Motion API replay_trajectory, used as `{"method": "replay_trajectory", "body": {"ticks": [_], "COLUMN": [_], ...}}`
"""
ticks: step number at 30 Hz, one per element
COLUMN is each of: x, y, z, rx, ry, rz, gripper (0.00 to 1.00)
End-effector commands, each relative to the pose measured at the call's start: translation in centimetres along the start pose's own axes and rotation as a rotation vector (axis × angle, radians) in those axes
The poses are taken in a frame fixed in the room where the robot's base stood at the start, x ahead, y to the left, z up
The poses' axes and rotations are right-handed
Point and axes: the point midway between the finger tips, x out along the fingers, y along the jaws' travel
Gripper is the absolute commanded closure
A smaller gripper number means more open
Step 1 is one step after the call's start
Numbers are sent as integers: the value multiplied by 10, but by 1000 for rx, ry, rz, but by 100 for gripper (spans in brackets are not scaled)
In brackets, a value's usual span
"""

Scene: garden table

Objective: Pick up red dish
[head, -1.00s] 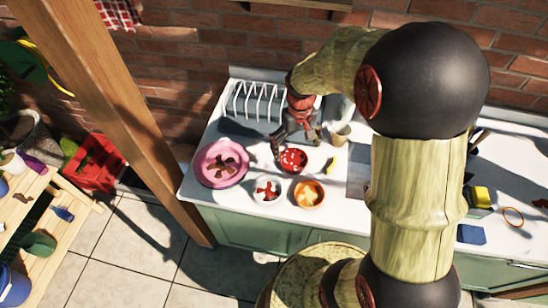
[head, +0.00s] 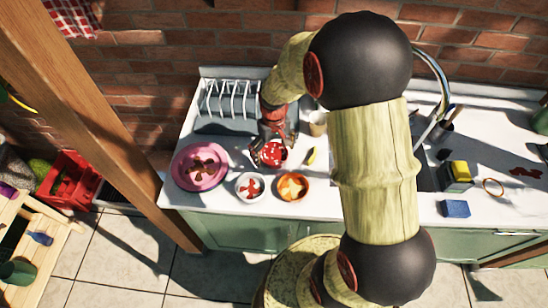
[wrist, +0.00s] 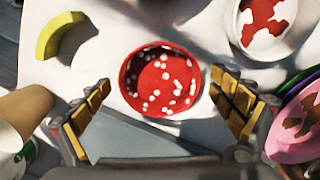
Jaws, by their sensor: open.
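The red dish (head: 271,153) with white spots stands on the white counter, and my gripper (head: 268,142) is right above and behind it in the head view. In the wrist view the red dish (wrist: 160,80) lies in the middle, between and just beyond the two open fingers of my gripper (wrist: 166,108). The fingers are apart from the rim and hold nothing. In the head view, part of the dish's far side is hidden by my gripper.
A white bowl (head: 249,187), an orange bowl (head: 291,188) and a pink plate (head: 181,175) stand close in front and left. A yellow banana-like piece (head: 311,156) and a tan cup (head: 318,124) are to the right. A white dish rack (head: 231,101) is behind.

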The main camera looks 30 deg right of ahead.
Motion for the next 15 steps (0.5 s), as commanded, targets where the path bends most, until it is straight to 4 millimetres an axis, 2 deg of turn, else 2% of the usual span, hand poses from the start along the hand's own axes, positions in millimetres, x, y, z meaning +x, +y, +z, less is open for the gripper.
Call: {"method": "replay_trajectory", "body": {"ticks": [3, 15], "x": [-1, -1], "y": [0, 0], "z": [0, 0], "rx": [0, 0], "ry": [1, 0], "rz": [0, 0], "gripper": [5, 28]}}
